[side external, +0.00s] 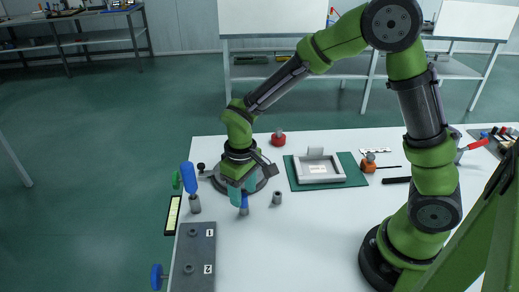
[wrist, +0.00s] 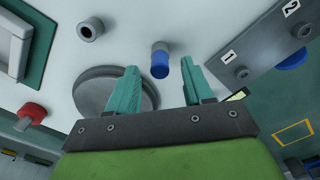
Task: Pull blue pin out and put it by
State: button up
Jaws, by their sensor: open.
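The blue pin (side external: 244,203) stands upright in a small grey socket (side external: 244,212) on the white table. In the wrist view the blue pin (wrist: 160,66) shows between my two teal fingertips, with the grey collar behind it. My gripper (side external: 243,192) is open and points down just above the pin. The side view does not show clearly whether the fingers reach down around its top. The fingers (wrist: 160,72) are apart, with nothing held.
An empty grey socket (side external: 277,198) stands right of the pin. A tall blue handle (side external: 188,178) rises at the left. A grey panel (side external: 196,250) marked 1 and 2 lies in front. A round grey plate (wrist: 100,92) is close by. The front middle table is clear.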

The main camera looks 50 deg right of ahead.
aim_at(243, 196)
notch_tip(243, 196, up, 15)
jog(key=s+d+r+m+t+y, duration=0.1)
jog(key=s+d+r+m+t, duration=0.1)
jog(key=s, duration=0.4)
jog(key=s+d+r+m+t+y, duration=0.1)
jog(key=s+d+r+m+t, duration=0.1)
jog(key=s+d+t, duration=0.3)
jog(key=shift+s+m, duration=0.6)
jog(key=shift+s, duration=0.4)
